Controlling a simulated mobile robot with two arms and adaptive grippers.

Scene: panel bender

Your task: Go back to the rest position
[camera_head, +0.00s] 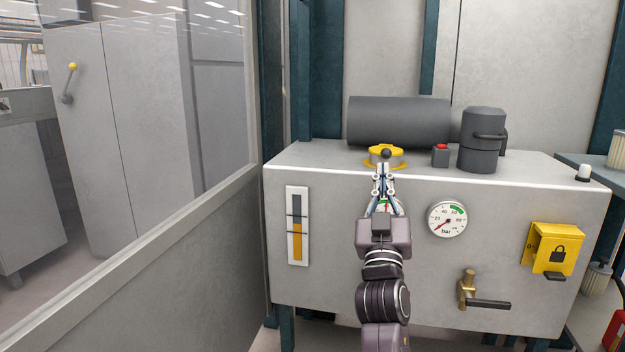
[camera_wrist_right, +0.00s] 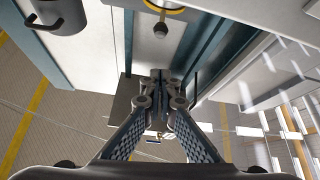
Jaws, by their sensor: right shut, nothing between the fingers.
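My right gripper (camera_head: 383,178) is in front of the grey hydraulic unit (camera_head: 330,200), near its upper front edge. Its fingers are shut and empty, pointing up toward the yellow filler cap (camera_head: 386,152) on top of the unit. In the right wrist view the shut fingertips (camera_wrist_right: 160,76) show in the middle, with the yellow ring of the cap (camera_wrist_right: 164,7) beyond at the top edge. Whether the fingers touch anything cannot be told for sure. The gripper partly hides a gauge behind it. My left gripper is not in view.
The unit carries a dark cylinder (camera_head: 400,121), a dark canister (camera_head: 482,140) and a red button (camera_head: 441,149). On its front are a level gauge (camera_head: 297,226), a pressure gauge (camera_head: 447,219), a brass valve (camera_head: 467,289) and a yellow lock box (camera_head: 553,248). A glazed partition (camera_head: 150,255) stands at left.

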